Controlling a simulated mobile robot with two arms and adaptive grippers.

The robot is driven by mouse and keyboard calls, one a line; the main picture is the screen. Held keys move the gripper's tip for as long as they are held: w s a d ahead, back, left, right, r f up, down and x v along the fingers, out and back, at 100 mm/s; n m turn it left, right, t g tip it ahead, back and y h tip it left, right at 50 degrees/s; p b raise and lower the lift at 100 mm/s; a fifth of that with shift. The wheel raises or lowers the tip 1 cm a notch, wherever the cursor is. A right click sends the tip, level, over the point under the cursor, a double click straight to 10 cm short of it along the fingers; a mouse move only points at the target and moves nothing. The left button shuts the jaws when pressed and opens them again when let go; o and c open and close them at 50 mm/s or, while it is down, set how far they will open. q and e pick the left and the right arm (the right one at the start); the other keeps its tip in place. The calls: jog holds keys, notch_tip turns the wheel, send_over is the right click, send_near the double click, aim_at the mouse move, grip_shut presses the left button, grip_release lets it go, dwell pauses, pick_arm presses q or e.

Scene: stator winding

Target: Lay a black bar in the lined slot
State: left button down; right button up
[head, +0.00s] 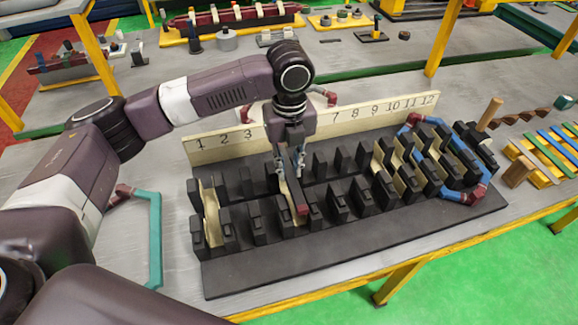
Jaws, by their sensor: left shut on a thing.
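A black slotted block (350,230) lies on the grey table in front of a pale board numbered 1 to 12. Cream liners show in the leftmost slot (211,205) and in several slots at the right. My left gripper (296,188) points down over the middle of the block, between the tooth rows. My right gripper is out of view.
A blue coil (474,187) sits around the block's right end. A teal coil (156,245) lies left of the block. A yellow rack (538,160) with coloured strips stands at the right. Yellow posts (443,38) rise behind. Table space at the block's front is narrow.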

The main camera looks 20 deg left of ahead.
aim_at(289, 196)
pick_arm(q)
jog(key=shift+f, duration=0.6)
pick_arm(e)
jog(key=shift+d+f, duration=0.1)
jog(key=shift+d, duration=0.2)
pick_arm(q)
jog(key=shift+f, duration=0.2)
jog(key=shift+f+b, duration=0.6)
jog(key=shift+f, duration=2)
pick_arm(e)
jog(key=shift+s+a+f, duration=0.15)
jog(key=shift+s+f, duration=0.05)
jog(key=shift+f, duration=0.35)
pick_arm(q)
jog(key=shift+f, duration=0.15)
jog(key=shift+f, duration=0.2)
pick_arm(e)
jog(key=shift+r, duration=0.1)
